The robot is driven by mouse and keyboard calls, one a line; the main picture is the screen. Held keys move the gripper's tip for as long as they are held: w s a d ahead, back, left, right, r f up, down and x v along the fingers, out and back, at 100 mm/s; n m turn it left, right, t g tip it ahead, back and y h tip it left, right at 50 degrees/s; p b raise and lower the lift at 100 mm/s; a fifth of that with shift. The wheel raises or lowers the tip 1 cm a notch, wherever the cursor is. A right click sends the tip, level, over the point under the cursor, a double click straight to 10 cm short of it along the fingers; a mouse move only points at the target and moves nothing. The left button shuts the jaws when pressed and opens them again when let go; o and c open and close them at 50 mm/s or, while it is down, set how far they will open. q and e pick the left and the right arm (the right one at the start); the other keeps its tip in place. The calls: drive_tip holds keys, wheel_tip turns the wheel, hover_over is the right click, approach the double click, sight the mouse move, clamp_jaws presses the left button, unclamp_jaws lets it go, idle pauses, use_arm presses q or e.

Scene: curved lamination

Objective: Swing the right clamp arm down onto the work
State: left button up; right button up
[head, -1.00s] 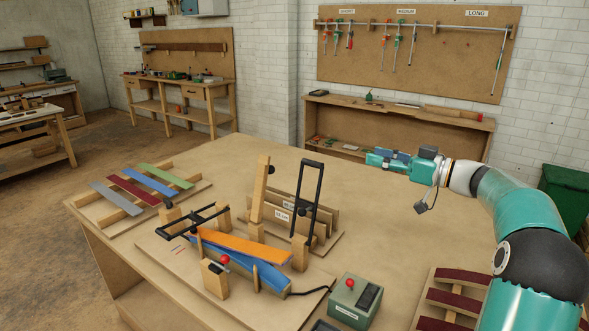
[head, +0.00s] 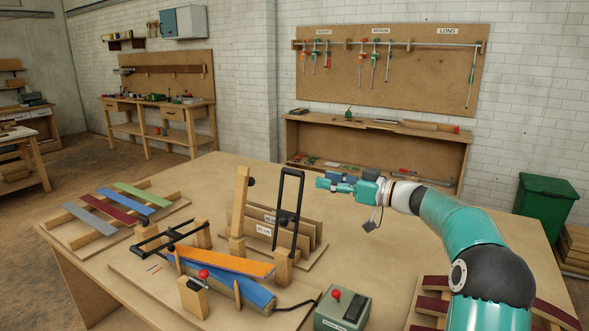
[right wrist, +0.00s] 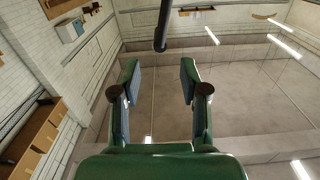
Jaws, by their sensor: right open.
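The right clamp arm (head: 288,212) is a black frame standing upright on the right wooden post of the bending jig. The left clamp arm (head: 168,236) is a similar black frame, swung low over the left end of the work. The work is an orange strip (head: 225,262) lying along a blue curved form (head: 258,294). My right gripper (head: 320,184) is open and empty, a little right of the upright arm's top. In the right wrist view, a black bar (right wrist: 162,28) lies ahead of the open fingers (right wrist: 160,78), seemingly part of that arm. My left gripper is out of view.
An upright wooden bar (head: 240,202) stands left of the right clamp arm, with labelled upright boards (head: 308,228) behind. A green box with a red knob (head: 343,308) sits in front. Coloured strips (head: 118,202) lie on a rack at left. The table's back right is clear.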

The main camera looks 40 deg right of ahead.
sight(296, 173)
drive_tip(key=p+x, duration=0.3)
drive_tip(key=x, duration=0.6)
drive_tip(key=shift+w+a, duration=0.1)
drive_tip(key=shift+w, duration=0.15)
drive_tip(key=shift+w+a+p, duration=0.1)
drive_tip(key=shift+w+p, duration=0.2)
drive_tip(key=shift+w, duration=0.1)
clamp_jaws()
